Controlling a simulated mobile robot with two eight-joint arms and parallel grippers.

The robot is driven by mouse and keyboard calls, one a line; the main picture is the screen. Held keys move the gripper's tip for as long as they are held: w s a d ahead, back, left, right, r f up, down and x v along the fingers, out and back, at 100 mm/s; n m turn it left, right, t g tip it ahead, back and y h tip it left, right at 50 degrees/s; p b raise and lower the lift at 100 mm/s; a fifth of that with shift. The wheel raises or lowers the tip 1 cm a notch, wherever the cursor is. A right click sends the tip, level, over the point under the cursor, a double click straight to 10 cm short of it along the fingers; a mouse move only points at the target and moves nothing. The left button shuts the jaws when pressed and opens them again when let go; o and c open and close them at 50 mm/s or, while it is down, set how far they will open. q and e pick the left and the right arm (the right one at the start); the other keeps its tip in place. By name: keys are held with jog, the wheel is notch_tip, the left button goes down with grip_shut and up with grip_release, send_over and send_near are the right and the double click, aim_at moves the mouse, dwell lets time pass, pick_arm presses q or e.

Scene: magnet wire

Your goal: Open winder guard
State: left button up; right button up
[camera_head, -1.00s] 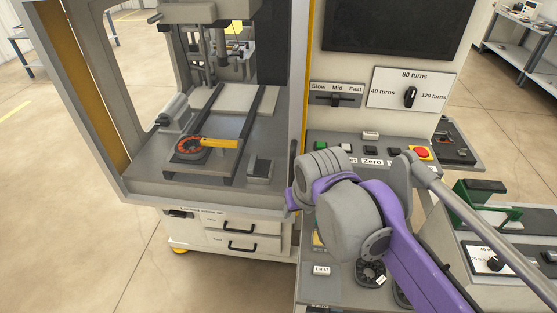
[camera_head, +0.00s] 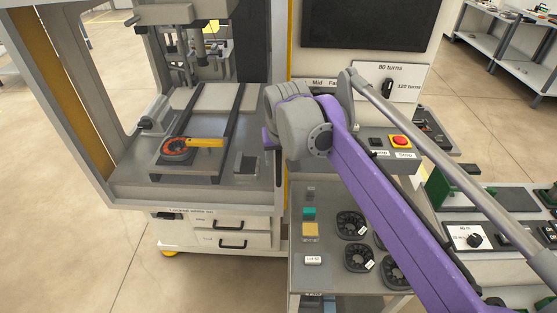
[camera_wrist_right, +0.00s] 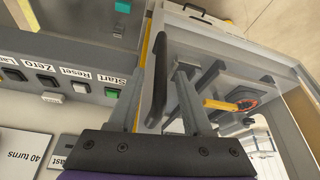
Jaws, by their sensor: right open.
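The winder guard (camera_head: 230,197) is a grey frame across the front of the winder and looks shut. The winder bed, with an orange-and-black ring part (camera_head: 176,149) and a yellow bar (camera_head: 205,142), shows through it. In the right wrist view, the guard's black upright handle (camera_wrist_right: 157,72) stands at the edge near the yellow strip. My right gripper (camera_wrist_right: 163,84) is open there, with one finger on each side of the handle; I cannot tell whether they touch it. In the head view, my own arm hides its fingers and the handle. My left gripper is not in view.
A control panel with a red stop button (camera_head: 400,141) and a green Start button (camera_wrist_right: 112,94) is beside the guard. A bench holds several black ring parts (camera_head: 352,225). Drawers (camera_head: 230,239) are below the winder. Open floor lies at the left.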

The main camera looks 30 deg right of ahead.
jog(key=shift+w+d+f, duration=0.1)
jog(key=shift+w+f, duration=0.1)
jog(key=shift+f, duration=0.35)
grip_shut()
dwell(1.1)
